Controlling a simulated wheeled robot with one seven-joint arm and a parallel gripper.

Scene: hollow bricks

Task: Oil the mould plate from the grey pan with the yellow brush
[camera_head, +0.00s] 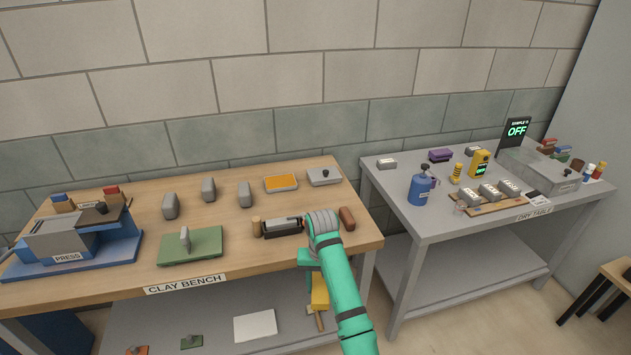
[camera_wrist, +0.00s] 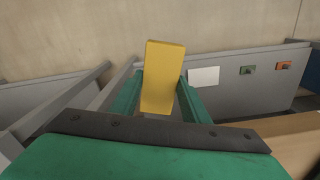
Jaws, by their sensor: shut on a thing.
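My gripper (camera_head: 317,275) is shut on the yellow brush (camera_head: 320,292), in front of the clay bench's front edge and below its top. The wrist view shows the brush's yellow block (camera_wrist: 162,80) between the green fingers (camera_wrist: 158,95). In the head view my arm hides part of the gripper and brush. A green plate with an upright grey piece, seemingly the mould plate (camera_head: 208,243), lies on the bench left of my arm.
A blue press (camera_head: 68,240) stands at the bench's left. Grey blocks (camera_head: 208,190), a grey lidded box (camera_head: 324,177) and a black-and-grey tool (camera_head: 283,227) stand on top. The lower shelf holds a white sheet (camera_head: 255,326). A grey dry table (camera_head: 435,228) is at right.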

